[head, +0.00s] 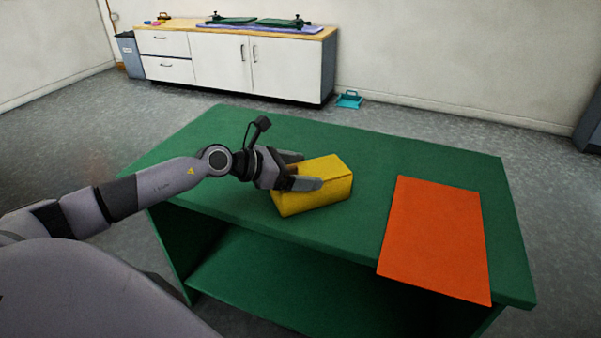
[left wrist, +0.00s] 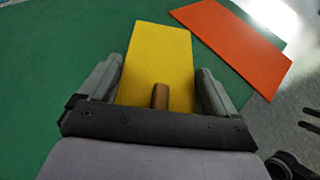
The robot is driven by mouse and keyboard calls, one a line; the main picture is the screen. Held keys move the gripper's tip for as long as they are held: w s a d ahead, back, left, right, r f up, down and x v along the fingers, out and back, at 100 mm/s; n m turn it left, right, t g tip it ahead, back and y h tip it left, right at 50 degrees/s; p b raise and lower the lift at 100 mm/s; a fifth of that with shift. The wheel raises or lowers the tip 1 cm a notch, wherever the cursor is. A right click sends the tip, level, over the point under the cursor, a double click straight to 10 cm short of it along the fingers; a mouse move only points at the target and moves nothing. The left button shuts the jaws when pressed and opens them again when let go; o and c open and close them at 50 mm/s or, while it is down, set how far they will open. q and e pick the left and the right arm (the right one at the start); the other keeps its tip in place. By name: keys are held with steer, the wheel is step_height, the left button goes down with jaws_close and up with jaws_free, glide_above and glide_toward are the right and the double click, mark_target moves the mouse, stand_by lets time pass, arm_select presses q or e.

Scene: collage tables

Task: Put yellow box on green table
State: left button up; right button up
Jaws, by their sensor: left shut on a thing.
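The yellow box (head: 325,183) is at the green table (head: 400,157), left of the orange sheet, with its underside at or very near the tabletop. I cannot tell whether it bears on the table. My left gripper (head: 304,170) comes in from the left and is shut on the box. In the left wrist view the yellow box (left wrist: 160,58) lies between the two fingers of the gripper (left wrist: 160,85), with a small brown knob-like part (left wrist: 160,96) at its near end. My right gripper is not in view.
A flat orange sheet (head: 435,238) lies on the right part of the green table; it also shows in the left wrist view (left wrist: 236,42). The table has a lower shelf (head: 270,283). A white cabinet (head: 220,62) stands at the back wall. The table's far middle is clear.

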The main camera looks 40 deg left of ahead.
arm_select(q)
steer(key=o, duration=1.1)
steer(key=v, duration=0.5)
steer(key=shift+s+a+b, duration=0.25)
steer(key=shift+s+b, duration=0.05)
steer(key=shift+s, duration=0.05)
steer(key=p+v, duration=0.2)
steer(key=v, duration=0.4)
steer(key=shift+s+r, duration=0.1)
steer(key=shift+r, duration=0.05)
